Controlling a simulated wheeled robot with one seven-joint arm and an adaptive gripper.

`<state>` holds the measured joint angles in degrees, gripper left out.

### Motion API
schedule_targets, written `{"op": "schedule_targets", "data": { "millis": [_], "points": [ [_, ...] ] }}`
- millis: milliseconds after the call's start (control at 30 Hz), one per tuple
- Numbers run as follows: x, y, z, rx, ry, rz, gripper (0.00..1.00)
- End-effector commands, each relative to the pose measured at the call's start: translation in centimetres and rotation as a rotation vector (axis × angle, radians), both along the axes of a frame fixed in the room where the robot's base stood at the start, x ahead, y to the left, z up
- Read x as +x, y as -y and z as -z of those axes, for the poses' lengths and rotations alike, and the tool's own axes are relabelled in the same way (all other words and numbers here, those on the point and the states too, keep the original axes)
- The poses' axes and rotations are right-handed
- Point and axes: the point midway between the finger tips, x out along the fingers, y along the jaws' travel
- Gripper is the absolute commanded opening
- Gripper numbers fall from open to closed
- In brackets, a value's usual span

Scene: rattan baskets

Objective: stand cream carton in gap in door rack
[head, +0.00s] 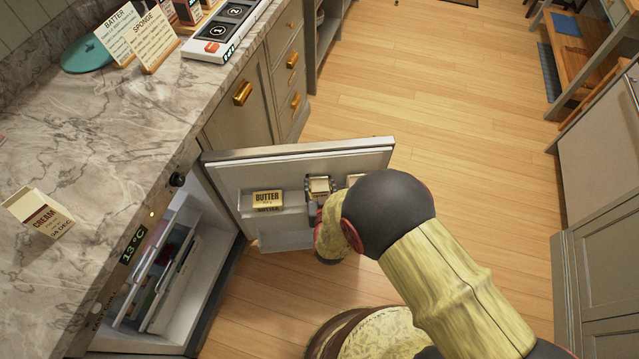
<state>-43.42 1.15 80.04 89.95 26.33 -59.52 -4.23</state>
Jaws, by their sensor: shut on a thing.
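A yellow carton marked BUTTER (267,199) stands in the rack. My gripper (319,188) is at the rack, right of the butter, shut on a small pale carton (320,183) whose label I cannot read. Another pale item (353,179) shows just right of it, partly hidden by my arm. My arm hides the rack's right end.
The fridge interior (180,265) is open below the counter, with shelves and a 13 °C display (133,246). The wooden floor beyond is clear.

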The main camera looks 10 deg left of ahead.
Motion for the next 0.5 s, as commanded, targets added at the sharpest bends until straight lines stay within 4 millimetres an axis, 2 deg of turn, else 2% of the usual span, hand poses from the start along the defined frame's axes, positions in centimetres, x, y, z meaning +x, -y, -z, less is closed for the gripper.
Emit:
{"op": "schedule_targets", "data": {
  "millis": [67,100,400,500],
  "points": [
    [0.02,-0.02,0.31,0.000,0.001,0.000,0.09],
    [-0.03,0.02,0.37,0.000,-0.001,0.000,0.44],
    [-0.03,0.02,0.29,0.000,-0.001,0.000,0.61],
    [-0.03,0.02,0.29,0.000,-0.001,0.000,0.61]
  ]
}}
